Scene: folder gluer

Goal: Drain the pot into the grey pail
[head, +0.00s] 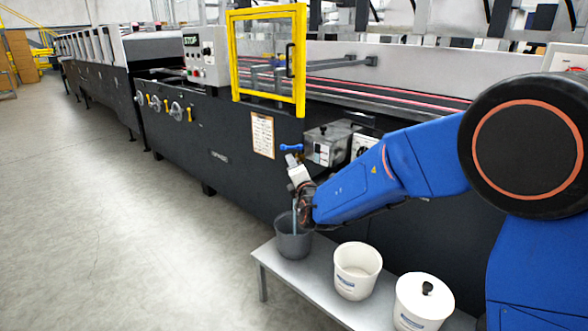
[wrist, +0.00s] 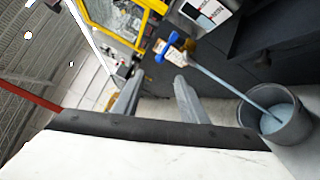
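The pot (head: 333,143) is a grey metal box on the side of the machine. Its blue valve handle (head: 291,148) lies roughly level; the handle (wrist: 166,47) also shows in the wrist view. A pale blue stream (wrist: 228,86) runs from the outlet into the grey pail (head: 293,244). The pail (wrist: 297,128) holds some grey-blue liquid, and it stands at the left end of the bench. My gripper (wrist: 157,80) is open and empty, its two fingers apart. The handle lies beyond the fingertips and appears clear of them.
An open white bucket (head: 357,272) and a lidded white bucket (head: 424,303) stand on the grey bench (head: 276,268) to the right of the pail. A yellow-framed guard (head: 267,58) rises above the machine. The floor (head: 120,240) at the left is clear.

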